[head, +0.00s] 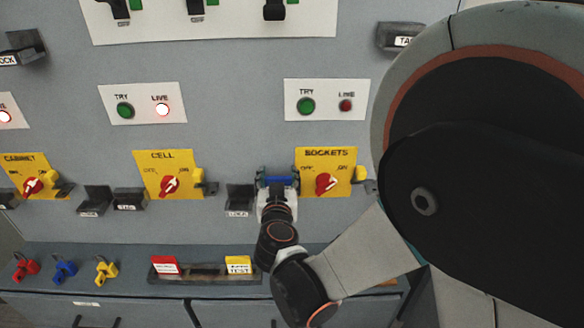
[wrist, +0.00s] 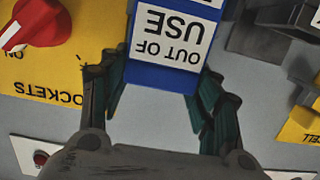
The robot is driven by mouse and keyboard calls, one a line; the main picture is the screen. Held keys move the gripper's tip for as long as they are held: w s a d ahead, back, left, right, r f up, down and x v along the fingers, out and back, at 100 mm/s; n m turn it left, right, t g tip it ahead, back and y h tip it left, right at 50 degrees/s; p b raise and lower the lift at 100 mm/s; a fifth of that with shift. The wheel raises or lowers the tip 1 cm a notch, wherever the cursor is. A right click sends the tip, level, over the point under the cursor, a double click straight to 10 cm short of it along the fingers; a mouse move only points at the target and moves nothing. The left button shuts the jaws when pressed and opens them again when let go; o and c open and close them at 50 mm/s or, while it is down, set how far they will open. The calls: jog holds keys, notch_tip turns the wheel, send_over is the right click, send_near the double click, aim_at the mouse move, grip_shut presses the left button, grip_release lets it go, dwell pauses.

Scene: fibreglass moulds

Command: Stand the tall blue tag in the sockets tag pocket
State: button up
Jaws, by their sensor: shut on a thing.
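The tall blue tag (wrist: 176,76) has a white "OUT OF USE" panel, upside down in the wrist view. My gripper (wrist: 160,82) is shut on it, one finger on each side. In the head view my gripper (head: 278,178) is in front of the panel, just left of the yellow sockets switch plate (head: 310,160), with a little blue of the tag (head: 280,181) showing. The sockets tag pocket cannot be made out in the head view; my gripper and wrist cover the area right of the sockets lock pocket (head: 240,197). I cannot tell whether the tag touches a pocket.
The cell tag pocket (head: 130,201) and lock pocket (head: 95,200) are further left. Below, a shelf holds red, blue and yellow padlocks (head: 65,271) and a dark rack (head: 207,280) with a red and a yellow tag. My arm hides the panel's right side.

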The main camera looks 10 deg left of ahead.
jog(key=shift+s+r, duration=0.15)
jog(key=shift+s, duration=0.1)
jog(key=shift+w, duration=0.1)
jog(key=o, duration=0.5)
jog(key=shift+f, duration=0.2)
jog(key=o, duration=0.4)
jog(key=shift+c, duration=0.2)
jog(key=shift+r, duration=0.15)
jog(key=p+v, duration=0.2)
jog(key=v, duration=1)
